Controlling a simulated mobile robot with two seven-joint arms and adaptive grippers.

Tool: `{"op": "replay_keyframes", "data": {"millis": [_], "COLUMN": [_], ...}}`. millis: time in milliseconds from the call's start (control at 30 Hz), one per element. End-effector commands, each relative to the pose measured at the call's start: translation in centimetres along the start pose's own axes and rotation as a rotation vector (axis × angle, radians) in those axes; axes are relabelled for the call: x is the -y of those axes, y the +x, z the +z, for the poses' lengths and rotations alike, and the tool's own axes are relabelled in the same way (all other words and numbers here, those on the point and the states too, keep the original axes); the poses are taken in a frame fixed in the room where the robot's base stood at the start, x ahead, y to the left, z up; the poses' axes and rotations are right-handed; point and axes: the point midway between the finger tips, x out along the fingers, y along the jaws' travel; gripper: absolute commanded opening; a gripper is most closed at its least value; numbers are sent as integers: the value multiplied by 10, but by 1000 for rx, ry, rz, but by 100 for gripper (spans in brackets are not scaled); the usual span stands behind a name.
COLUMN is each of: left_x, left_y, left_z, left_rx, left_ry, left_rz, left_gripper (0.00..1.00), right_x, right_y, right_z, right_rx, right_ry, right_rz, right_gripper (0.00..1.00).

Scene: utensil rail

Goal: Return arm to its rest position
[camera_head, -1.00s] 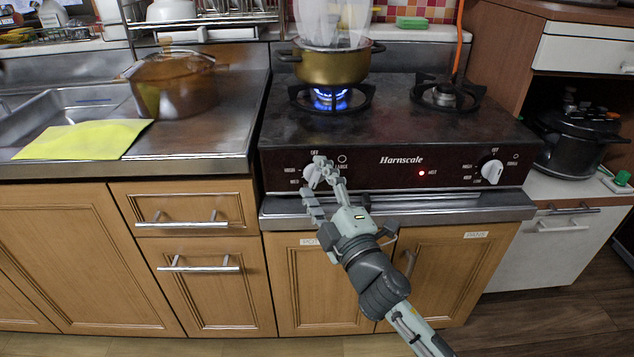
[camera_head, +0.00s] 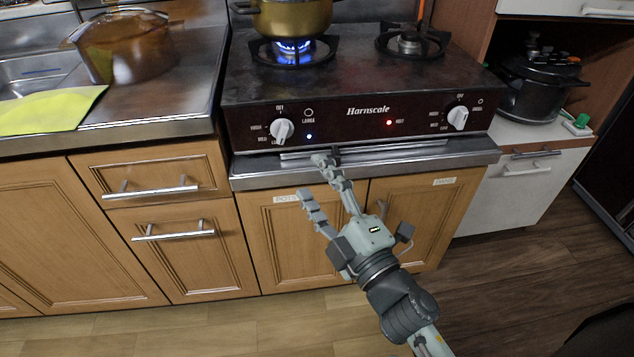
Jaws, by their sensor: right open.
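My right gripper (camera_head: 314,178) is open and empty. It is in front of the cupboard doors, just below the stove's front panel, with its fingers apart and pointing up and left. The left stove knob (camera_head: 282,130) is clear of the gripper and sits above and left of the fingertips. A blue light shows beside the knob, and a blue flame (camera_head: 293,46) burns on the left burner under the gold pot (camera_head: 291,17). My left arm is not in view.
The stove (camera_head: 350,85) has a metal ledge (camera_head: 450,156) jutting out above the cupboard doors. Drawers with bar handles (camera_head: 150,192) are at left. A dark pot (camera_head: 538,88) stands in the right shelf. The floor in front is free.

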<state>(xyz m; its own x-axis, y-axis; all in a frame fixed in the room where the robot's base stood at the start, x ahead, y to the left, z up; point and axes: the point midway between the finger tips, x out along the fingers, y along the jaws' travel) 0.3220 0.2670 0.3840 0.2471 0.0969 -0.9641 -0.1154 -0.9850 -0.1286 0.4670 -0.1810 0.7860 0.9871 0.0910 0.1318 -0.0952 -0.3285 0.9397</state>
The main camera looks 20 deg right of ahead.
Motion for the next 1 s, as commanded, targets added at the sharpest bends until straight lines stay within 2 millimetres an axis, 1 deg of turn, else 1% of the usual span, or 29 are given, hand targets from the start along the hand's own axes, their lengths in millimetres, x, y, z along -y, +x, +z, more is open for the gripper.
{"op": "replay_keyframes", "data": {"millis": [467,567,667,700,767,800,867,900,967,1000], "left_x": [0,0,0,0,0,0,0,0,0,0], "left_y": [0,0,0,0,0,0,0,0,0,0], "left_z": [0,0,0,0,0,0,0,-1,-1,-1], "left_rx": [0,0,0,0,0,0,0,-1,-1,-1], "left_ry": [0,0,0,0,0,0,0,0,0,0], "left_rz": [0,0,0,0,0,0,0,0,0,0], "left_gripper": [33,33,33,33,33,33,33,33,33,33], "right_x": [1,12,43,61,94,118,155,179,214,236], "right_y": [0,0,-1,-3,-11,-19,-35,-48,-70,-87], "right_z": [1,13,45,62,89,107,131,145,163,172], "right_rx": [3,43,152,217,326,404,525,606,727,806], "right_ry": [2,41,147,204,300,363,454,510,592,640], "right_rz": [-2,-24,-85,-123,-188,-237,-315,-368,-448,-503], "right_gripper": [57,57,57,57,57,57,57,57,57,57]}}
